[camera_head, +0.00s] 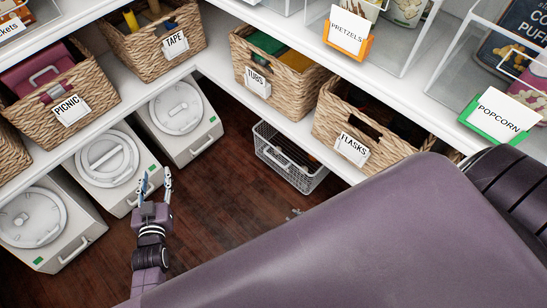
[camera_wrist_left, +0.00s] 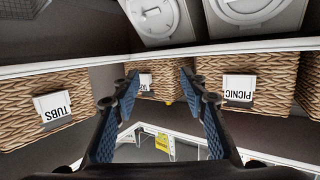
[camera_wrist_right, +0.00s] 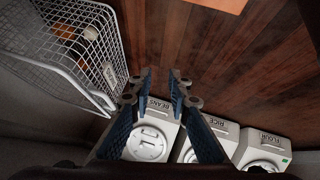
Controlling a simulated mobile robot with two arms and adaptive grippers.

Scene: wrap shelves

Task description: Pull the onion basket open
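The onion basket is most likely the grey wire basket (camera_head: 290,160) on the floor under the shelf, with a pale handle bar along its front. In the right wrist view the wire basket (camera_wrist_right: 88,35) is at the upper left, with orange-brown round things inside and a label too slanted to read. My right gripper (camera_wrist_right: 165,82) is open and empty, beside the basket and apart from it. In the head view my arm hides most of it. My left gripper (camera_head: 155,183) is open and empty, in front of the white bins. In the left wrist view its fingers (camera_wrist_left: 159,82) point toward the tape basket.
White lidded bins (camera_head: 180,115) stand under the left shelf. Wicker baskets marked PICNIC (camera_head: 28,112), TAPE (camera_head: 146,55), TUBS (camera_head: 280,90) and FLASKS (camera_head: 330,112) stand on the shelf above. Dark wooden floor (camera_head: 215,190) is clear before the bins. My large purple arm covers the lower right.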

